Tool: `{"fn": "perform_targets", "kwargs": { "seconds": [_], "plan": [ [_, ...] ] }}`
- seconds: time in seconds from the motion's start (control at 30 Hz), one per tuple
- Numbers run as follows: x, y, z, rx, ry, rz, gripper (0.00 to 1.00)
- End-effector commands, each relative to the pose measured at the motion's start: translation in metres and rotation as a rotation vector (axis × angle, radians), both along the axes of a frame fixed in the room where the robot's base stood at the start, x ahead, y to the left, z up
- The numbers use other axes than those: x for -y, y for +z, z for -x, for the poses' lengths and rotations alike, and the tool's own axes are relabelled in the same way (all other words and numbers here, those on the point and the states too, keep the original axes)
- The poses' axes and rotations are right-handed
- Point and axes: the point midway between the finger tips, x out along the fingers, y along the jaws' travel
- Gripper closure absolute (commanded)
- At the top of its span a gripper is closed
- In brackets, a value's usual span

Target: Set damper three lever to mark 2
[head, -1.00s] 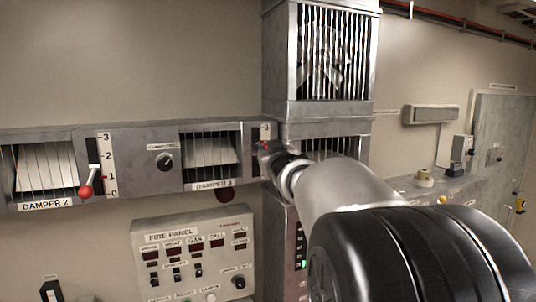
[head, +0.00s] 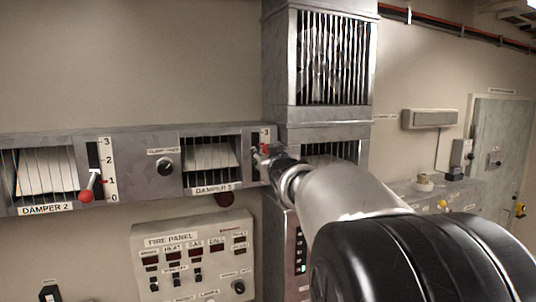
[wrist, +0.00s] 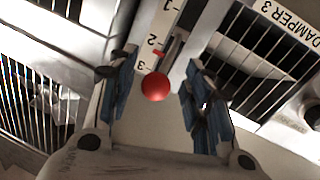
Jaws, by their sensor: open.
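The damper three lever ends in a red ball knob (wrist: 155,87), seen upside down in the wrist view. Its slot runs beside a white scale (wrist: 152,22) marked 1, 2 and 3. A small red pointer at the slot shows between the 2 and the 3. My gripper (wrist: 160,102) is open, with one blue-padded finger on each side of the knob and visible gaps to both. In the head view my gripper (head: 268,157) is at the right end of the damper 3 panel (head: 255,140), largely hiding the lever and scale there.
The damper 2 lever (head: 87,194) stands to the left, its pointer near 1. A round knob (head: 164,166) sits between the dampers. The fire panel (head: 195,255) is below. A metal duct (head: 322,120) rises just right of damper 3, close to my arm.

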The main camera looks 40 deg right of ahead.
Motion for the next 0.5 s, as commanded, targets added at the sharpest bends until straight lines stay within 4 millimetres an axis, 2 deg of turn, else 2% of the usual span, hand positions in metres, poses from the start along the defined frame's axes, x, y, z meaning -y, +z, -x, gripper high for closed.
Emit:
{"fn": "perform_targets", "kwargs": {
  "seconds": [0.3,0.5],
  "plan": [
    [-0.022,0.001,0.047,0.002,-0.001,0.0,0.54],
    [-0.028,0.0,0.061,0.001,0.0,0.0,0.54]
  ]
}}
